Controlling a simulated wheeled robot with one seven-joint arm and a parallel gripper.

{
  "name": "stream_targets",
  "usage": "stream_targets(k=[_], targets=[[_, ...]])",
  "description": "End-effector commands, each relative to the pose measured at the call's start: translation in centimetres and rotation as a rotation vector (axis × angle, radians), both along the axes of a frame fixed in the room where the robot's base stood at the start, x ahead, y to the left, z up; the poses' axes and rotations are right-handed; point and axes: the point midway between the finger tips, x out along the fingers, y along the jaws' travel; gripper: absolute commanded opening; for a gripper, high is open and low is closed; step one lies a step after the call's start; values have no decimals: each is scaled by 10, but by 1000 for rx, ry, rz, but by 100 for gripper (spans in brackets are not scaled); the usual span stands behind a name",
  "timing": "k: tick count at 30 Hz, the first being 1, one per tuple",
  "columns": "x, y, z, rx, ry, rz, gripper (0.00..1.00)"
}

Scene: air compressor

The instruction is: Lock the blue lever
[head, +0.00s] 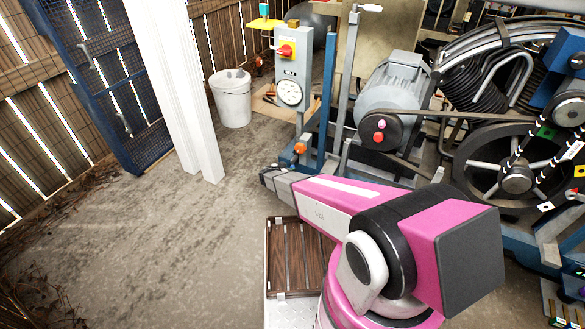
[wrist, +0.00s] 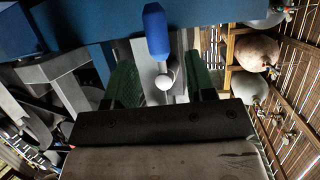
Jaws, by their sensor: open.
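The blue lever (wrist: 155,32) shows in the wrist view as a rounded blue grip at top centre, in front of a pale grey metal strip. My gripper (wrist: 162,75) is open, with one green-padded finger on each side of the lever's line. The lever grip appears between and beyond the fingers, and neither finger visibly touches it. How far off it is, I cannot tell. In the head view my pink arm reaches left toward the machine's near corner; I cannot make out the lever or fingers there.
The compressor machine, with a grey motor (head: 392,95) and large black flywheel (head: 515,178), fills the right side. A control box (head: 292,65) with a gauge stands on its left. A white bucket (head: 231,98) and white boards (head: 172,80) stand further left. The left floor is clear.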

Motion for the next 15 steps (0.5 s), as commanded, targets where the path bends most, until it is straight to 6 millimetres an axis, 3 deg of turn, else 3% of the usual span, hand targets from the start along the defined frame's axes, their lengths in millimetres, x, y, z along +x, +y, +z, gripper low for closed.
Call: stream_targets(k=[6, 15], targets=[[23, -20, -13, 0, 1, -1, 50], [31, -27, -17, 0, 1, 1, 50]])
